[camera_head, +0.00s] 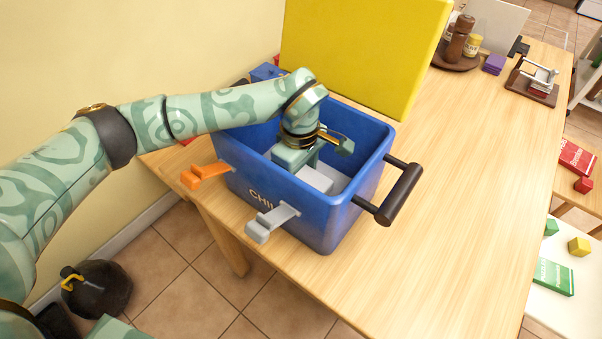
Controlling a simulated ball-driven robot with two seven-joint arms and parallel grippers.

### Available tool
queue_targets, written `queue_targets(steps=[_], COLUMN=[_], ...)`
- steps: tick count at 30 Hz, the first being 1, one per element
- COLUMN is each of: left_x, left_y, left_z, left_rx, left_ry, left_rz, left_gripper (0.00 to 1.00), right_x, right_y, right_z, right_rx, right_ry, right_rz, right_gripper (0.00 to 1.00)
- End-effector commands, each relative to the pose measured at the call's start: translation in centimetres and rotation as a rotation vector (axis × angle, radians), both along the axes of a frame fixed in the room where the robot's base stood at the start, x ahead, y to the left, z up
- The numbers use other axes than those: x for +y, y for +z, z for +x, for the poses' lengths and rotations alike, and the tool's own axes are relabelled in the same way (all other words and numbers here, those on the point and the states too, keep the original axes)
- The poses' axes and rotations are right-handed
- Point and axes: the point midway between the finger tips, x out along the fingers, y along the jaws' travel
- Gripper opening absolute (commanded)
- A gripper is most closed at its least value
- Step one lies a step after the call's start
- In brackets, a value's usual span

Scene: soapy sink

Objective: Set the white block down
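My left arm reaches in from the left over a blue bin (330,228) on the wooden table. My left gripper (300,168) points down inside the bin. The white block (317,179) shows inside the bin, right at the gripper's lower end. The fingertips are hidden by the gripper body and the bin's front wall, so I cannot tell whether they grip the block or whether it touches the floor of the bin. My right gripper is not in view.
The wooden table (455,190) is clear to the right.

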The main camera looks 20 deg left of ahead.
Motion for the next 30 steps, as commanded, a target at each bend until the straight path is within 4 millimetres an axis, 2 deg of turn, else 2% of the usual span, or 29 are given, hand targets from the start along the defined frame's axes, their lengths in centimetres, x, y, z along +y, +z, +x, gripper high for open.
queue_targets(steps=[1, 11, 12, 13, 14, 23, 26, 30], left_x=[0.0, 0.0, 0.0, 0.0, 0.0, 0.0, 0.0, 0.0], left_y=[-0.5, -0.5, -0.5, -0.5, -0.5, -0.3, 1.2, 4.5], left_z=[0.0, 0.1, 0.0, 0.0, 0.0, 0.0, 0.1, 0.1], left_rx=[0.002, -0.002, -0.002, -0.002, -0.001, -0.001, -0.005, -0.01], left_ry=[0.0, 0.0, 0.0, 0.0, 0.0, 0.0, 0.0, 0.0], left_rz=[-0.002, -0.001, -0.001, -0.001, 0.0, 0.0, 0.0, 0.001], left_gripper=[0.33, 0.33, 0.74, 0.83, 0.85, 0.85, 0.85, 0.85], right_x=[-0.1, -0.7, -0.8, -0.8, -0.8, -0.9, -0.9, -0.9], right_y=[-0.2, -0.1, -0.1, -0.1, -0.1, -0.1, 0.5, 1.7], right_z=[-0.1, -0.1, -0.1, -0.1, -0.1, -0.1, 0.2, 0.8], right_rx=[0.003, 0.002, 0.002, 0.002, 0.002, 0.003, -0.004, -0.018], right_ry=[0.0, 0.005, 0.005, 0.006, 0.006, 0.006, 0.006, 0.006], right_rz=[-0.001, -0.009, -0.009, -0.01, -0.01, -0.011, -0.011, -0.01], right_gripper=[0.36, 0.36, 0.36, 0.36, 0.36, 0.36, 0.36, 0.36])
